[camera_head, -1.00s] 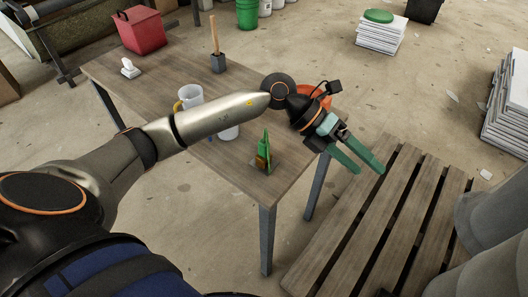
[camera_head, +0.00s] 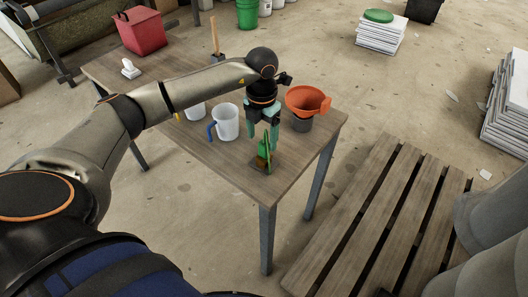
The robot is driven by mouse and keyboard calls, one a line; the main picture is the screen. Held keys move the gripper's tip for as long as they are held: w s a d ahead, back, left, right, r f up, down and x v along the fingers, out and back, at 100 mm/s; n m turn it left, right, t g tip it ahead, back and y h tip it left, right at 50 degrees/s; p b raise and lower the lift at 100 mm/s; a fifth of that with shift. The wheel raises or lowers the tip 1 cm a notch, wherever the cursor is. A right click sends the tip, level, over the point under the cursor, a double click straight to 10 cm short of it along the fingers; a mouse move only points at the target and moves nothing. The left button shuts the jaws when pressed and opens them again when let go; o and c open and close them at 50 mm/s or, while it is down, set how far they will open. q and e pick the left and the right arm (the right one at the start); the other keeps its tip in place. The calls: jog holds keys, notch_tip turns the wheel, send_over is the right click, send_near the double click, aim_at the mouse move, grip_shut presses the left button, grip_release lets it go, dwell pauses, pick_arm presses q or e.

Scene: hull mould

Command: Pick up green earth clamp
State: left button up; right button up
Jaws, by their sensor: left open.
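The green earth clamp (camera_head: 267,153) stands on the wooden table (camera_head: 205,151) near its front right corner, with a brownish part low on it. My left gripper (camera_head: 262,144) points down over the clamp, its teal fingers apart. The fingertips are at or just behind the top of the clamp; I cannot tell whether they touch it. The clamp's upper back is partly hidden by the fingers. My right gripper is not in view.
An orange funnel (camera_head: 307,99) sits on a dark grey container right of the gripper. A white mug (camera_head: 226,122) with a blue handle stands to the left, another mug behind. A red box (camera_head: 139,31) stands at the far end. A slatted pallet (camera_head: 375,215) lies right of the table.

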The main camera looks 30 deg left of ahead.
aim_at(264, 150)
pick_arm(q)
jog(key=f, duration=0.4)
jog(key=shift+s+d+f+p, duration=0.1)
jog(key=shift+d+p, duration=0.25)
jog(key=shift+p, duration=0.05)
jog(key=shift+f, duration=0.65)
grip_shut()
jog(key=shift+r, duration=0.1)
